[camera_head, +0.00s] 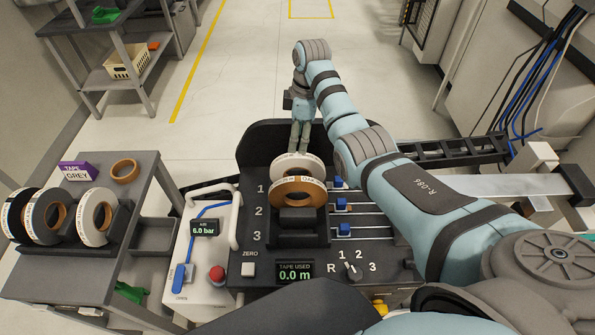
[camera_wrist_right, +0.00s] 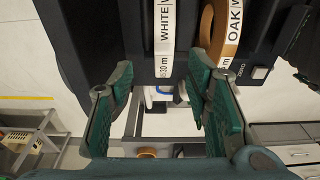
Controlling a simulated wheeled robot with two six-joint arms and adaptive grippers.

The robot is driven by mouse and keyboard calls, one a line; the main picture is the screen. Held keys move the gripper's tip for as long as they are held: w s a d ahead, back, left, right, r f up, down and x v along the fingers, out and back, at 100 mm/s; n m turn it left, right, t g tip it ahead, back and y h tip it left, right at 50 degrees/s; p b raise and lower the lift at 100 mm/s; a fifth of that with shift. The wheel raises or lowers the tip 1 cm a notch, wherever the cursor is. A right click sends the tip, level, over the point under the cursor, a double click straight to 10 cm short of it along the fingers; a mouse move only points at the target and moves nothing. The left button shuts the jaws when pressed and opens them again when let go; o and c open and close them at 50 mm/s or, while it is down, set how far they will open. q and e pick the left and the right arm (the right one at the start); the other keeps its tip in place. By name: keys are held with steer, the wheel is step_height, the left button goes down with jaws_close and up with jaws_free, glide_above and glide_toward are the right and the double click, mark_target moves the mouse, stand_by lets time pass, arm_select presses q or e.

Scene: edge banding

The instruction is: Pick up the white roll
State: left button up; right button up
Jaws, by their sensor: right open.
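The white roll (camera_head: 297,163) stands upright in the black machine's holder (camera_head: 303,241), beside the number 1. In the right wrist view its band (camera_wrist_right: 165,42) reads "WHITE". The oak roll (camera_head: 300,190) stands in front of it, and its "OAK" band (camera_wrist_right: 236,18) shows at the right in the wrist view. My right gripper (camera_head: 301,137) points down just behind the white roll. In the wrist view its green fingers (camera_wrist_right: 160,75) are apart and empty, with the white roll's band ahead between them; contact is not visible. My left gripper is out of view.
A grey cart (camera_head: 150,200) at left holds several upright rolls, a brown ring (camera_head: 125,170) and a purple box (camera_head: 77,171). A control box (camera_head: 207,250) with a red button flanks the machine. Blue sliders (camera_head: 342,204) lie right of the rolls. Floor behind is clear.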

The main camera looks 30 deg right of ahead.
mark_target(298, 155)
steer(key=shift+s+a+f, duration=0.1)
steer(key=shift+a+f, duration=0.05)
steer(key=shift+f, duration=0.4)
steer(key=shift+s+a+f, duration=0.1)
steer(key=shift+a+f, duration=0.05)
steer(key=shift+f, duration=0.4)
step_height(298, 155, down, 5)
steer(key=shift+w+d+f, duration=0.1)
steer(key=shift+w, duration=0.05)
steer(key=shift+f, duration=0.25)
steer(key=shift+r, duration=0.2)
steer(key=shift+s, duration=0.2)
steer(key=c, duration=0.4)
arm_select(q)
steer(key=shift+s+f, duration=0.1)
arm_select(e)
jaws_close()
